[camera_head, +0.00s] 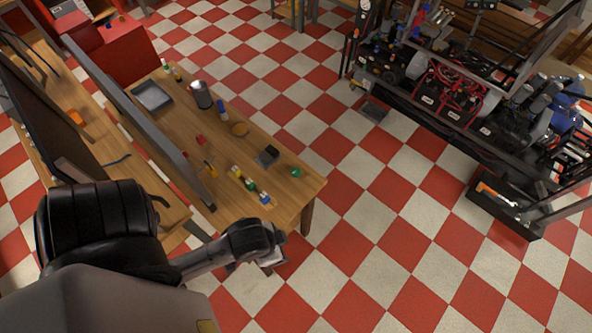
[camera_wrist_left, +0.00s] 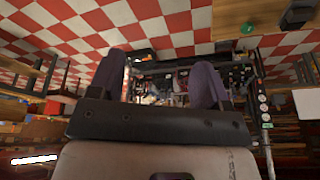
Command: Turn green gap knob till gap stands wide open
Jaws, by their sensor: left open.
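A small round green piece (camera_head: 295,171), which may be the gap knob, stands near the right corner of the wooden table. It also shows in the left wrist view (camera_wrist_left: 248,28), at the table's edge. A second small green piece (camera_head: 250,185) sits in a row with yellow and blue pieces near the front edge. I cannot tell for sure which is the gap knob, nor how wide the gap stands. My left gripper (camera_head: 272,260) hangs beyond the table's front edge, apart from both. Its two fingers (camera_wrist_left: 157,85) are spread with nothing between them. My right gripper is not in view.
The wooden table (camera_head: 225,165) also carries a dark block (camera_head: 267,156), a grey tray (camera_head: 152,96) and a metal canister (camera_head: 201,95). A long dark panel (camera_head: 140,120) stands along its left side. A loaded tool rack (camera_head: 450,100) is at the right. Checkered floor between is mostly clear.

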